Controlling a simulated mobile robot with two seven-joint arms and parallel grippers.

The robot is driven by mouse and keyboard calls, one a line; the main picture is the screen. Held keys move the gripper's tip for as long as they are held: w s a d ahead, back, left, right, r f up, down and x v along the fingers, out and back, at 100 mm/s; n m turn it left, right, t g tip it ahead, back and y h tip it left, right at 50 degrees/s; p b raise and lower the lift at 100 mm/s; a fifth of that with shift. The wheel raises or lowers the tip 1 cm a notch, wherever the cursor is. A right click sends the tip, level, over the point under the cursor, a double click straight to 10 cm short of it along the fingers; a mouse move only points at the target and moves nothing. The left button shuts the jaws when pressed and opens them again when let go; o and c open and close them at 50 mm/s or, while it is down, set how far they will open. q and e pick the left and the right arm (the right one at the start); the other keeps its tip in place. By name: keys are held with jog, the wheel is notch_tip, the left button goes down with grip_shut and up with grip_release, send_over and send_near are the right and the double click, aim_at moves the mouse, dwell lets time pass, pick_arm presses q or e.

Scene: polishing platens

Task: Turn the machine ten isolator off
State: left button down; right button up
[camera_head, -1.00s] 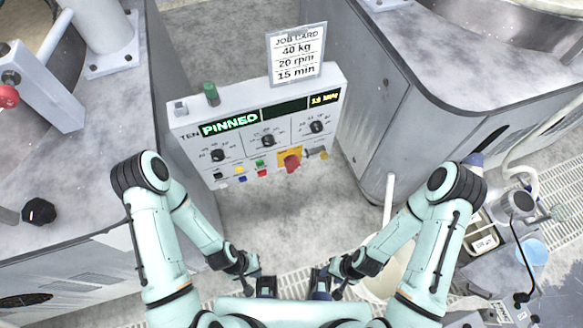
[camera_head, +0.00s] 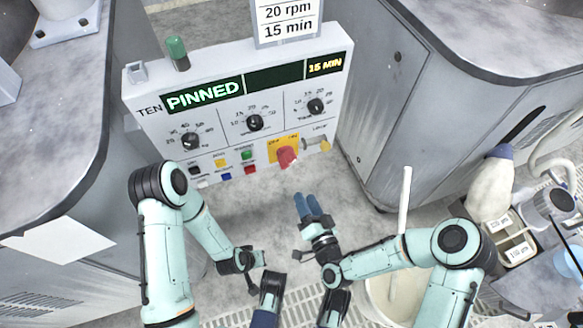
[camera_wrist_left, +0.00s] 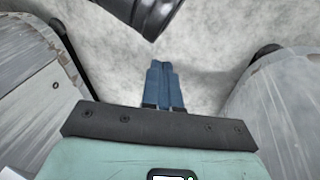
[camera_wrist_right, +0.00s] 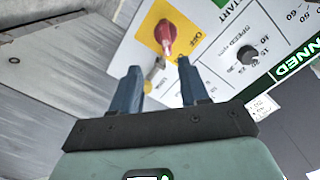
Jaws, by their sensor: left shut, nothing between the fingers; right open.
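The machine panel (camera_head: 230,150) is marked TEN. Its isolator is a red knob (camera_head: 287,156) on a yellow plate at the panel's lower right. The knob also shows large in the right wrist view (camera_wrist_right: 165,32); I cannot tell exactly which mark it points to. My right gripper (camera_head: 306,197) is open and empty, below and in front of the knob, apart from it. In the right wrist view its blue fingers (camera_wrist_right: 158,78) point toward the panel, with the knob beyond them. My left gripper (camera_wrist_left: 164,66) is shut and empty, low near my body over the floor.
A brass-coloured fitting (camera_head: 325,145) sits just right of the isolator. Coloured buttons (camera_head: 222,170) and dials (camera_head: 255,122) fill the panel. Grey machine bodies (camera_head: 385,110) flank the panel. The floor before it is clear.

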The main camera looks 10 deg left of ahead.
aim_at(291, 164)
jog(key=shift+t, duration=0.4)
jog(key=b+x, duration=0.1)
jog(key=x, duration=0.8)
jog(key=b+x, duration=0.1)
jog(key=x, duration=0.4)
jog(key=shift+r+b, duration=0.35)
jog(key=shift+r, duration=0.05)
pick_arm(q)
jog(key=s+a+f+g, duration=0.1)
jog(key=s+f, duration=0.2)
jog(key=f, duration=0.2)
jog(key=shift+s+g, duration=0.3)
jog(key=shift+s, duration=0.1)
pick_arm(e)
grip_shut()
